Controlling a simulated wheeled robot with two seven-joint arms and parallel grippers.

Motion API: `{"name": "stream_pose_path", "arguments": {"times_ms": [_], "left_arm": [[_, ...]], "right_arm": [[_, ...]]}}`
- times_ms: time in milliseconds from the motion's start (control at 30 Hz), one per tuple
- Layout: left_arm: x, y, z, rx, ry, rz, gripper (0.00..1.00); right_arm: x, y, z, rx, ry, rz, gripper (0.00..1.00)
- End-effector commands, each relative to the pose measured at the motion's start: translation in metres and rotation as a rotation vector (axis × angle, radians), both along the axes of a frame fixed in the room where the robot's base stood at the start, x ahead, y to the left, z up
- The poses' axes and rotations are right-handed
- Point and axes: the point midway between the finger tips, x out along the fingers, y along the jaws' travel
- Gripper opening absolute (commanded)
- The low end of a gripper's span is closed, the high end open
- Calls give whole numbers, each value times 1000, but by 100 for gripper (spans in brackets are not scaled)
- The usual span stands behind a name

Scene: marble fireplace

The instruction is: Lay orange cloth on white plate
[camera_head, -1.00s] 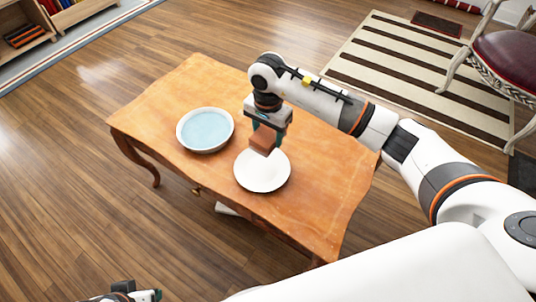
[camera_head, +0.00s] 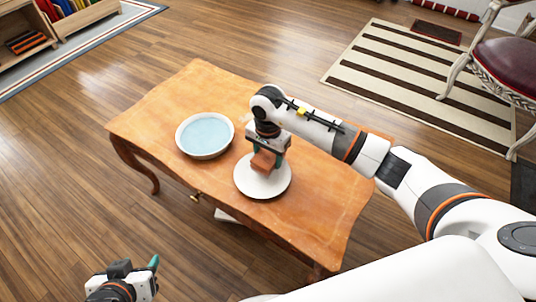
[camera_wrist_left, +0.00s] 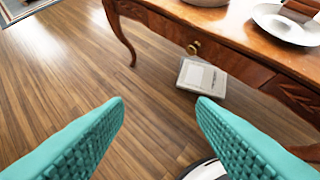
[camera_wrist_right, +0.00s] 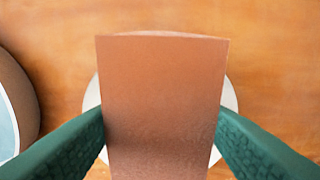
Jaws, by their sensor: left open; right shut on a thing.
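The orange-brown cloth (camera_head: 263,162) is a small folded-looking block between the fingers of my right gripper (camera_head: 267,158). In the right wrist view the cloth (camera_wrist_right: 160,95) fills the space between the two green fingers, with the white plate (camera_wrist_right: 231,98) behind it. The white plate (camera_head: 262,188) lies on the wooden table, directly below the cloth. I cannot tell whether the cloth touches the plate. It also shows in the left wrist view (camera_wrist_left: 290,33). My left gripper (camera_wrist_left: 160,105) is open and empty, in front of the table and away from it; in the head view it is at bottom left.
A bowl with a pale blue inside (camera_head: 205,134) stands on the table (camera_head: 310,220) left of the plate. A grey-white object (camera_wrist_left: 202,78) lies on the floor under the table. The table's far left and right front parts are clear.

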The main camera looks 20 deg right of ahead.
Motion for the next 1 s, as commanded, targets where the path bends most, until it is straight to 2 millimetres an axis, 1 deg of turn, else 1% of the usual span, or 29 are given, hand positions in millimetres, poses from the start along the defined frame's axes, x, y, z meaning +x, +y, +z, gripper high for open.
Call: {"name": "stream_pose_path", "arguments": {"times_ms": [367,1000], "left_arm": [[8,-3,4,-12,-54,-4,51],[26,-9,18,-37,-170,-11,51]], "right_arm": [[0,0,-3,-1,-1,0,38],[0,0,-8,0,0,0,38]]}}
